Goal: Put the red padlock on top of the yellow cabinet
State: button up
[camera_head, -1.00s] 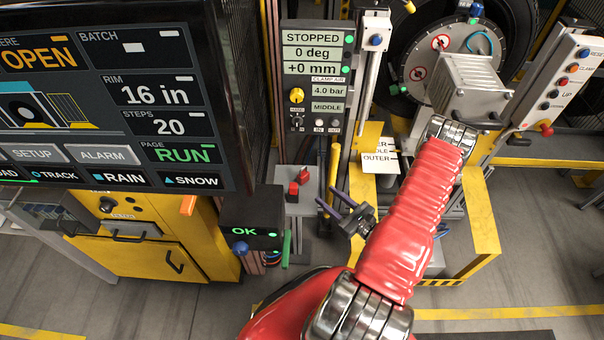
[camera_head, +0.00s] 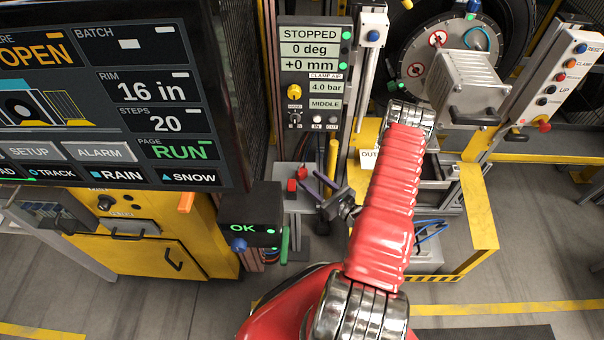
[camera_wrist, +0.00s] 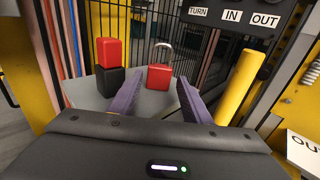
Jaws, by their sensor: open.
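The red padlock (camera_wrist: 160,76) stands upright on a grey shelf in the wrist view, its silver shackle up. It is small in the head view (camera_head: 302,173). My gripper (camera_head: 309,180) is open, with its purple fingers pointing at the padlock. In the wrist view the padlock shows between and just beyond the fingertips; I cannot tell whether they reach around it. The yellow cabinet (camera_head: 140,262) stands at the lower left of the head view, with a dark handle on its front. Its top is partly hidden by the big screen.
A red block on a black base (camera_wrist: 108,65) stands just left of the padlock on the grey shelf (camera_head: 297,203). A yellow post (camera_wrist: 240,88) rises close to the right finger. A black OK box (camera_head: 250,215) lies between shelf and cabinet. The big screen (camera_head: 110,100) overhangs the left.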

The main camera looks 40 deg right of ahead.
aim_at(304, 174)
jog(key=shift+w+a, duration=0.1)
jog(key=shift+w, duration=0.3)
jog(key=shift+w, duration=0.1)
jog(key=shift+w+a, duration=0.2)
jog(key=shift+w, duration=1.05)
jog(key=shift+w+a, duration=0.2)
jog(key=shift+w, duration=1.05)
jog(key=c, duration=1)
jog(key=shift+s+r, duration=0.1)
jog(key=shift+r, duration=4.85)
